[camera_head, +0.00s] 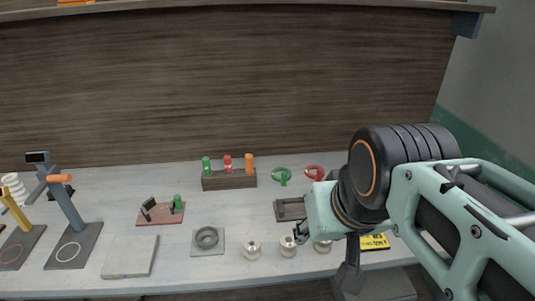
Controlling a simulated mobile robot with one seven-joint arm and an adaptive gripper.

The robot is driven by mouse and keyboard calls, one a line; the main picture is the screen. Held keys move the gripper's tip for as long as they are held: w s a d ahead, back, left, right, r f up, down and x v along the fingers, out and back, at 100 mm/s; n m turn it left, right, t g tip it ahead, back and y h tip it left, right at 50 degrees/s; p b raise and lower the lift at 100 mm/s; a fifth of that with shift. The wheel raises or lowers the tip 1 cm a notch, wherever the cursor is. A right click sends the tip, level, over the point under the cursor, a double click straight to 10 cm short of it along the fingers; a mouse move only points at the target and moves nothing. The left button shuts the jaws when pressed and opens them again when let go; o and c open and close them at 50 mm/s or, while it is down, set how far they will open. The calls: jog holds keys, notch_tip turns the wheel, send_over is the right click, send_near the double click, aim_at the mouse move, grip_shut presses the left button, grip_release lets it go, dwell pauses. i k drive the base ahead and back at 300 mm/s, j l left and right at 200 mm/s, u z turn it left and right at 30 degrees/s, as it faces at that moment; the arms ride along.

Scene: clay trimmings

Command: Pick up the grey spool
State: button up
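Three small pale spools stand in a row near the front of the table: a left one (252,250), a middle one (288,247) and a right one (322,247), partly hidden by my arm. I cannot tell by colour which is the grey spool. A dark grey ring-shaped thing (207,238) lies on a square grey plate left of them. My gripper (299,236) shows only as a small dark part below my mint-coloured wrist, right beside the middle spool in the picture. Its fingers are mostly hidden, so its opening and any contact are unclear.
Behind are a dark wooden block (229,181) with green, red and orange pieces, a green funnel-like thing (281,175) and a red one (314,172). A dark tray (289,210) lies by my wrist. A grey slab (130,257) and stands are at left.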

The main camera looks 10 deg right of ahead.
aim_at(252, 245)
jog(key=k+j+z, duration=0.25)
jog(key=k+j, duration=0.2)
jog(key=k+j+z, duration=0.25)
jog(key=k, duration=0.3)
jog(key=i+l, duration=0.1)
jog(key=l, duration=0.35)
